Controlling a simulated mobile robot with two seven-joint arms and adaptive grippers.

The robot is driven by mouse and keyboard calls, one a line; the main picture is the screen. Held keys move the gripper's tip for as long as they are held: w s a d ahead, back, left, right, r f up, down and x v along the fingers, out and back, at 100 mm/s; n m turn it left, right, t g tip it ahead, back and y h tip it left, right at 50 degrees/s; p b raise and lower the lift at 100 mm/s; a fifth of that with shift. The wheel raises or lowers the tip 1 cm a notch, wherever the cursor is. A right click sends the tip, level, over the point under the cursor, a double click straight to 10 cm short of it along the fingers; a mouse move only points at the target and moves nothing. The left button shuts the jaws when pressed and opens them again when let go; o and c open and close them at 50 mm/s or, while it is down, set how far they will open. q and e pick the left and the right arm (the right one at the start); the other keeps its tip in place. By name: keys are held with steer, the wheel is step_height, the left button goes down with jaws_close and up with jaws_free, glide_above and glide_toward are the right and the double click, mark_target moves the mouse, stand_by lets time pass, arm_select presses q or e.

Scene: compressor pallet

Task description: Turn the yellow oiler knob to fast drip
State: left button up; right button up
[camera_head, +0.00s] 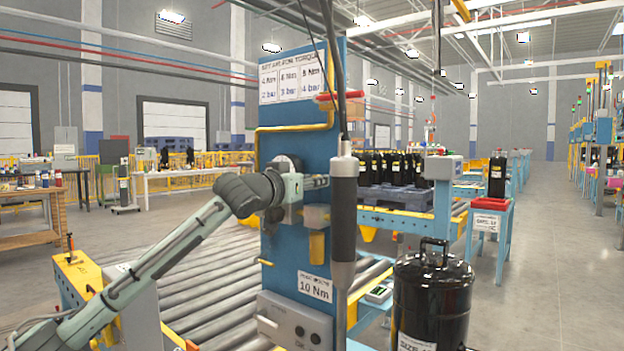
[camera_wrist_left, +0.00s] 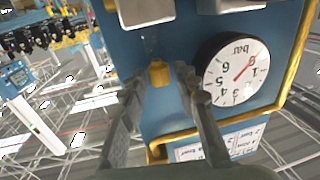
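The yellow oiler knob (camera_wrist_left: 158,73) shows in the left wrist view on the blue panel (camera_wrist_left: 160,110), near the pressure gauge (camera_wrist_left: 237,70). My left gripper (camera_wrist_left: 159,80) is open, with one finger on each side of the knob in this view. Gaps show between the knob and both fingertips; I cannot tell how far the tips are from the panel. In the head view my left gripper (camera_head: 317,182) is in front of the blue panel (camera_head: 285,225), its arm partly covering the gauge. I cannot make out the knob there. My right gripper is out of view.
A dark tool (camera_head: 343,205) hangs by a cable just right of my left gripper. A yellow pipe (camera_head: 290,128) runs along the panel. A grey box (camera_head: 317,217) juts out below the gripper. A black compressor (camera_head: 433,300) stands at the front right.

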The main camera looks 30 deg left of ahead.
arm_select(q)
jaws_close()
steer(key=shift+d, duration=0.1)
steer(key=shift+w+d+n+y, duration=0.1)
steer(key=shift+d+n+y, duration=0.1)
steer(key=shift+n+y, duration=0.25)
steer(key=shift+d+n+g+y, duration=0.25)
steer(key=shift+n+y, duration=0.5)
steer(key=shift+y, duration=0.5)
steer(key=shift+n+g+y, duration=0.85)
steer(key=shift+n+y, duration=0.35)
steer(key=shift+y, duration=0.5)
